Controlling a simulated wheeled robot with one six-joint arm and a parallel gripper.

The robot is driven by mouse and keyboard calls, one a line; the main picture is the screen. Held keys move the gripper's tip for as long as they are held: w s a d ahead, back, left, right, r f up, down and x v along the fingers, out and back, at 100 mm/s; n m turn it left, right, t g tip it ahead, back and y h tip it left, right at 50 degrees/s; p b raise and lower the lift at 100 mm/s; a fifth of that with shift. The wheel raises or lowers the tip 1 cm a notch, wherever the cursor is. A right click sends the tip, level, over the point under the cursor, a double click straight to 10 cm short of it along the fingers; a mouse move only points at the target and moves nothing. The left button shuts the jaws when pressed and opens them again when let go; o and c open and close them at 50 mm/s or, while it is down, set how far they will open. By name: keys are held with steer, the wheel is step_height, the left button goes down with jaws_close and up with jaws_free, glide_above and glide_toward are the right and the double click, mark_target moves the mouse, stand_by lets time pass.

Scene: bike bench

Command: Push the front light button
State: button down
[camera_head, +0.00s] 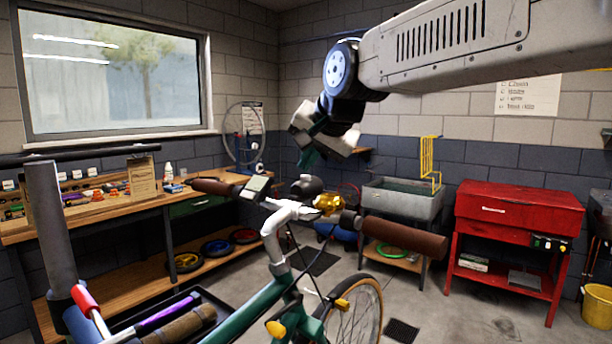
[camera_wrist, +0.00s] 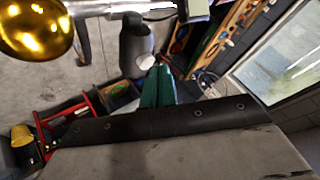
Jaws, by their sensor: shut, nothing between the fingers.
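The bike's front light (camera_head: 306,186) is a dark rounded housing on the handlebar, between the bike computer and the gold bell. In the wrist view the front light (camera_wrist: 134,42) is a dark grey cylinder with a pale round end. Its button cannot be made out in either view. My gripper (camera_head: 307,160) hangs above the handlebar, its green fingers pointing down near the light. In the wrist view my gripper (camera_wrist: 158,74) is shut and empty. Its fingertips are beside the light's pale end and appear apart from it.
The gold bell (camera_head: 328,203) and the bike computer (camera_head: 257,187) flank the light; brown grips (camera_head: 405,239) end the handlebar. A workbench (camera_head: 140,209) stands at left, a grey sink (camera_head: 402,201) and red cabinet (camera_head: 518,212) behind.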

steer(key=shift+r, duration=0.2)
step_height(320, 180, up, 6)
stand_by(0.7)
